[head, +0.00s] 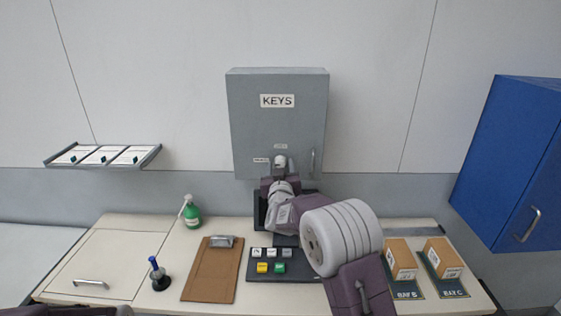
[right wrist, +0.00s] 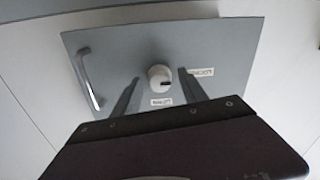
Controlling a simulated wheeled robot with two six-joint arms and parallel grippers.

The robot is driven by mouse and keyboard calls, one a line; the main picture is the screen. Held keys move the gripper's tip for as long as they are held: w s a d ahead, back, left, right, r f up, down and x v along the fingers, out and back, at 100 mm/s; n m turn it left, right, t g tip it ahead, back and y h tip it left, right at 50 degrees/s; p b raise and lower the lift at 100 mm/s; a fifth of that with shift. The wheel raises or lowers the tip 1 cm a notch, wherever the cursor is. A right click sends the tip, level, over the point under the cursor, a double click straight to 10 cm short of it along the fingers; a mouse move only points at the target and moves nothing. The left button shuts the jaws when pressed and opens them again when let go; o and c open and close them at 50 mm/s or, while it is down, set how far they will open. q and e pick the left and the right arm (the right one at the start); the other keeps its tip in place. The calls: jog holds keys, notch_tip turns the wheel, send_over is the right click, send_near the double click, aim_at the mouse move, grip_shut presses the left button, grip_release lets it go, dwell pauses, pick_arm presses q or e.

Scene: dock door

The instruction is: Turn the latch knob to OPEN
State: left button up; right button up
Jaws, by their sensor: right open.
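The grey key cabinet (head: 250,125) hangs on the wall with KEYS on its front. Its white round latch knob (head: 280,160) sits low on the door, with one small label above it and one to its left. In the right wrist view the knob (right wrist: 158,74) bears a short dark mark; the label words are too small to read. My right gripper (head: 280,172) is open in front of the knob. In the right wrist view its two fingers show on either side of the knob, apparently apart from it. My left gripper is out of view.
A cabinet handle (head: 312,163) stands right of the knob. Below are a green bottle (head: 193,215), a clipboard (head: 208,280), a button panel (head: 259,279) and two boxes (head: 401,258) on the counter. A blue cabinet (head: 508,165) hangs at right, a shelf (head: 104,156) at left.

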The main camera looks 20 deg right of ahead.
jog(key=shift+w+d, duration=0.1)
jog(key=shift+w, duration=0.1)
jog(key=shift+c, duration=0.5)
jog(key=shift+w, duration=0.1)
grip_shut()
jog(key=shift+f+m+b, duration=0.2)
jog(key=shift+m+b, duration=0.3)
jog(key=shift+b, duration=0.4)
jog(key=m+b, duration=1.1)
jog(key=m, duration=0.1)
jog(key=shift+m, duration=0.3)
jog(key=shift+r+m+h+b, duration=0.15)
jog(key=shift+m+b, duration=0.35)
jog(key=shift+m, duration=0.65)
jog(key=shift+r+m+h+b, duration=0.15)
jog(key=shift+m+b, duration=0.35)
jog(key=shift+m, duration=0.65)
